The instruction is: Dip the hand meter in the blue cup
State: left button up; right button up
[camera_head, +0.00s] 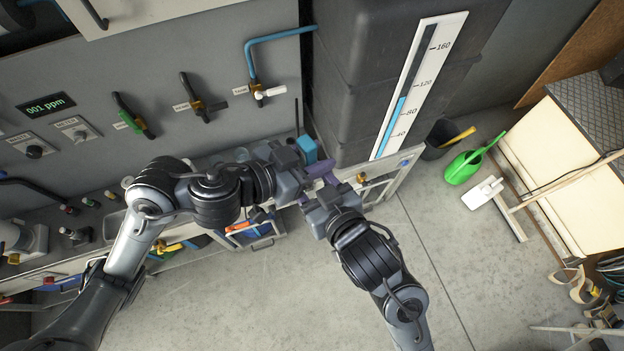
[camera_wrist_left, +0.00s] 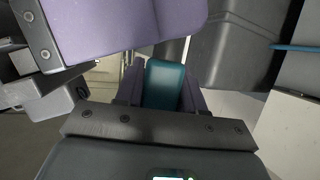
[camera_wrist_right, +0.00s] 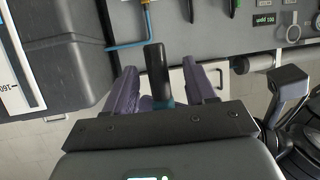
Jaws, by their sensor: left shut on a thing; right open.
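My left gripper (camera_head: 306,165) is shut on what looks like the hand meter, a teal-blue block (camera_head: 307,148) with a dark part. In the left wrist view its teal body (camera_wrist_left: 164,84) sits between the purple fingers. My right gripper (camera_head: 320,187) is open, close beside the left one. In the right wrist view the meter's dark end (camera_wrist_right: 157,72) shows between the right gripper's spread purple fingers, with gaps on both sides. A big purple finger of the right gripper also shows in the left wrist view. I cannot make out the blue cup.
A grey wall panel with valves (camera_head: 200,106) and a display (camera_head: 46,104) reading 001 ppm stands behind. A dark tank with a level scale (camera_head: 418,86) rises near the grippers. A green watering can (camera_head: 464,166) and black bucket (camera_head: 439,139) stand right.

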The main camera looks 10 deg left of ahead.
grip_shut()
pick_arm(q)
jog(key=o, duration=1.2)
jog(key=shift+c, duration=0.2)
jog(key=shift+r, duration=0.1)
